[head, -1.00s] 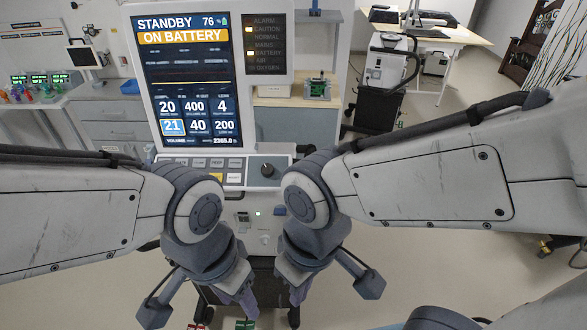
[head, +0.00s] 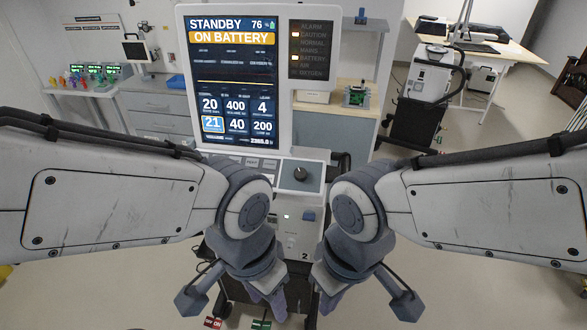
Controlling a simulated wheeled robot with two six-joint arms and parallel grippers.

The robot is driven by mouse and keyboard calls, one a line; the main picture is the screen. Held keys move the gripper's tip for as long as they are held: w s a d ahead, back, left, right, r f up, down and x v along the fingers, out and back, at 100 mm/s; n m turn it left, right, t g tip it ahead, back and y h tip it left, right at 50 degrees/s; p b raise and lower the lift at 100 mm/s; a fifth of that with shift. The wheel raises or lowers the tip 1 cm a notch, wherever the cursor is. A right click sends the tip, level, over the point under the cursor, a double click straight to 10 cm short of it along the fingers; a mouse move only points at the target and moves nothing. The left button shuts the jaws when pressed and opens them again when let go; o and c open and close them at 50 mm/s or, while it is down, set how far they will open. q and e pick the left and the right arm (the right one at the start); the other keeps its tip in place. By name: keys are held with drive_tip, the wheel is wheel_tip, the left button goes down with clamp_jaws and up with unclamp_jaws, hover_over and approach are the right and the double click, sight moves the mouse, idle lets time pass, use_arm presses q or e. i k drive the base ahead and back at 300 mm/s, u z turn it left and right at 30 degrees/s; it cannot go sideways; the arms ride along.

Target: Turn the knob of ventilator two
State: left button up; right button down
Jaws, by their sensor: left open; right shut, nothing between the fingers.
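The ventilator (head: 311,60) stands ahead, its screen reading STANDBY, ON BATTERY. A small label "2" is on its lower front. Its dark round knob (head: 300,173) is on the panel below the screen and is in plain sight. My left arm covers the left part of the button panel.
A side table (head: 72,90) with small coloured items and green displays is at the far left. A counter with a green board (head: 356,95) is behind the ventilator. A wheeled machine (head: 428,78) and a desk (head: 520,50) are at the back right. The floor at right is open.

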sight(300, 174)
drive_tip(key=u, duration=0.05)
drive_tip(key=k, duration=0.5)
drive_tip(key=z, duration=1.05)
drive_tip(key=i, duration=0.7)
drive_tip(key=u, duration=1.75)
